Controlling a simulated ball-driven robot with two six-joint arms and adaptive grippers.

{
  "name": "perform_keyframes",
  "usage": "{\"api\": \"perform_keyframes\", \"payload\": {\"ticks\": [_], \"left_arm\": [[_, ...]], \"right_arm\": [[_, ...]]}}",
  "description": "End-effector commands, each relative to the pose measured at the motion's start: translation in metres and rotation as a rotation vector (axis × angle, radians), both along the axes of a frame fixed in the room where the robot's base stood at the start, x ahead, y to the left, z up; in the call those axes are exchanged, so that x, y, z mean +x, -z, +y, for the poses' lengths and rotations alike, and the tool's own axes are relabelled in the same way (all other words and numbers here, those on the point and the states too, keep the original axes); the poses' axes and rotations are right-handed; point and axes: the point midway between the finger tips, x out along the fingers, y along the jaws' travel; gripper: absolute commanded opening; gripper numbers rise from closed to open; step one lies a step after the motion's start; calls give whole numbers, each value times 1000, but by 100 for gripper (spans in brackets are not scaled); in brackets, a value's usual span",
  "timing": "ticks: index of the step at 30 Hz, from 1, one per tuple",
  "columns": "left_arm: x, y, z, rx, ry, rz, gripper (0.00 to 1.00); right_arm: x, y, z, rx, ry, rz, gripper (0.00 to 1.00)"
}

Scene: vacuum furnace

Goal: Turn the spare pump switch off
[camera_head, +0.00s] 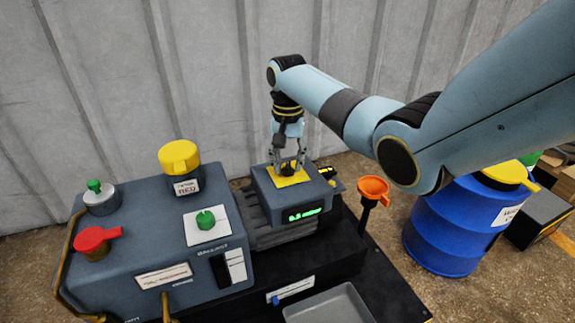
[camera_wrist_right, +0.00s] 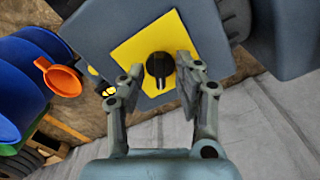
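A black rotary knob (camera_wrist_right: 159,68) sits on a yellow square plate (camera_wrist_right: 128,48) in the right wrist view. The plate also shows in the head view (camera_head: 289,179), on top of a grey box (camera_head: 262,185) with a green lit display. My right gripper (camera_head: 288,163) points down over this knob. In the right wrist view its two fingers (camera_wrist_right: 160,63) stand apart on either side of the knob, with gaps visible. The fingers partly hide the knob in the head view. My left gripper is not in view.
A grey console (camera_head: 140,243) at left carries a red handle (camera_head: 97,239), a green knob (camera_head: 206,220) and a yellow-capped cylinder (camera_head: 179,158). A blue drum (camera_head: 448,232) is farther right. A corrugated wall is behind.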

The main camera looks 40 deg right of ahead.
Motion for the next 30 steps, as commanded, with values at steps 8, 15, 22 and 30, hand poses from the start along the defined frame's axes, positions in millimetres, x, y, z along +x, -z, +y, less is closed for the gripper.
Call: {"api": "perform_keyframes", "payload": {"ticks": [8,15,22,30], "left_arm": [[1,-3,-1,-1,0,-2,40],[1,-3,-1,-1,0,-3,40],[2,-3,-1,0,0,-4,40],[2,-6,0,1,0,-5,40]], "right_arm": [[0,1,0,0,0,-1,34],[0,1,0,1,0,-1,9],[0,2,0,0,0,0,0],[0,0,0,1,-28,-1,0]]}}
